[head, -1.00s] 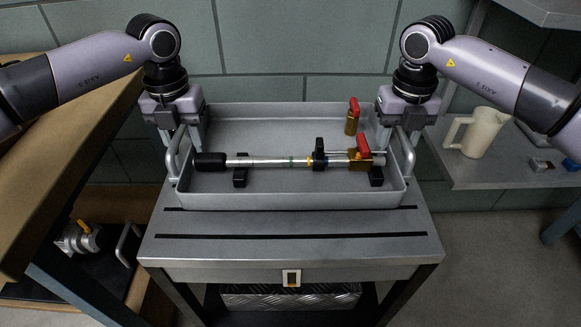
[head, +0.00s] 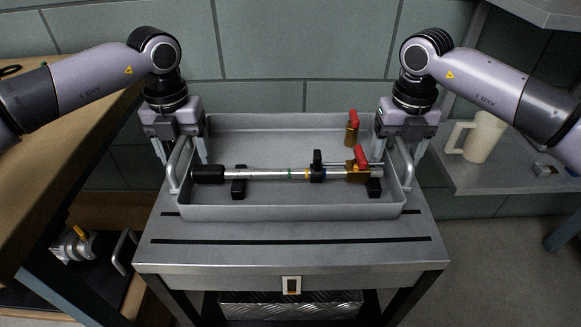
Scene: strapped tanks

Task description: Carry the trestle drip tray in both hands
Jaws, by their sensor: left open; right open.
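The grey drip tray (head: 290,212) sits on the slotted metal top of a trestle (head: 290,254). It has a bar handle at each end, a left handle (head: 176,165) and a right handle (head: 402,162). In the tray lies a metal rod with a black grip (head: 208,174) on black rests, beside a brass valve with a red lever (head: 360,158). A second red-levered brass valve (head: 352,130) stands behind. My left gripper (head: 182,160) is open, its fingers either side of the left handle. My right gripper (head: 403,158) is open at the right handle; its exact finger placement is partly hidden.
A wooden bench (head: 60,160) stands close on the left. A grey shelf (head: 510,178) with a cream jug (head: 484,137) is at the right. A tiled wall is behind. Floor shows at the lower right.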

